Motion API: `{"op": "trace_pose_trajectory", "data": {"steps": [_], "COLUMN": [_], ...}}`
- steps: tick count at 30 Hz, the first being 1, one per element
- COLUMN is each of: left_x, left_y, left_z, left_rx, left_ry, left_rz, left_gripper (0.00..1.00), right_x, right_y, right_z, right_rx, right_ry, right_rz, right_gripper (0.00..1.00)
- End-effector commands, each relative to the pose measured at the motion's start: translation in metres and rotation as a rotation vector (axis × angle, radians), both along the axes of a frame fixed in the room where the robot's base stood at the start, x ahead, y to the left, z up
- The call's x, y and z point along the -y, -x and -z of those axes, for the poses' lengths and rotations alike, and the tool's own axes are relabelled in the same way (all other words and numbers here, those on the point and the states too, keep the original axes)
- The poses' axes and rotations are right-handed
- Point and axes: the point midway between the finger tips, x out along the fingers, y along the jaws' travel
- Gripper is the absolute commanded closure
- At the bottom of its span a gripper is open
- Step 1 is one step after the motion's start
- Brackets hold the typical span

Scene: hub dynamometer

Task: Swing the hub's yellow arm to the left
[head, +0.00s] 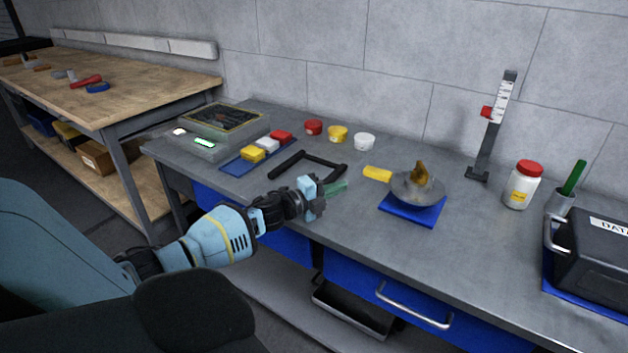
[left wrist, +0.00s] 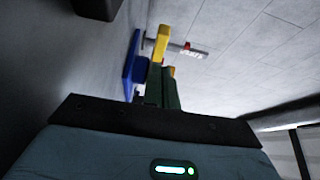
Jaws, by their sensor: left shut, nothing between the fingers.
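The hub (head: 412,190) is a round grey dish-like body with a brownish-yellow piece standing on top. It sits on a blue base (head: 420,213) on the grey bench. Its yellow arm (head: 377,174) sticks out to the left in the head view. My left gripper (head: 343,186) is shut and empty, its green fingers low over the bench, left of the hub and apart from the yellow arm. In the left wrist view, the green fingers (left wrist: 162,88) point toward the yellow arm (left wrist: 162,42) and the blue base (left wrist: 131,62). My right gripper is not in view.
A black handle-shaped frame (head: 308,158) lies just behind my left gripper. Several coloured blocks and pots stand farther back left. An upright scale (head: 493,125), a white jar (head: 522,185) and a dark case (head: 592,255) stand right of the hub. The bench before the hub is clear.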

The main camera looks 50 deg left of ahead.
Motion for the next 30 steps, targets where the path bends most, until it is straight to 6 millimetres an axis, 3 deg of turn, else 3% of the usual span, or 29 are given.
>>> {"op": "trace_pose_trajectory", "data": {"steps": [6,12,30], "left_x": [-0.016,-0.025,-0.028], "left_y": [0.031,0.047,0.052], "left_z": [0.001,0.001,-0.001], "left_rx": [-0.003,-0.002,0.001], "left_ry": [-0.002,-0.001,-0.001], "left_rz": [0.002,0.001,0.001], "left_gripper": [1.0,1.0,1.0], "right_x": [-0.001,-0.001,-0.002], "right_y": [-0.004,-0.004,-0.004], "right_z": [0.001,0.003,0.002], "right_rx": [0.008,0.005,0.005], "right_ry": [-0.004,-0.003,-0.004], "right_rz": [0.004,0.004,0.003], "right_gripper": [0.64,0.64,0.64]}}
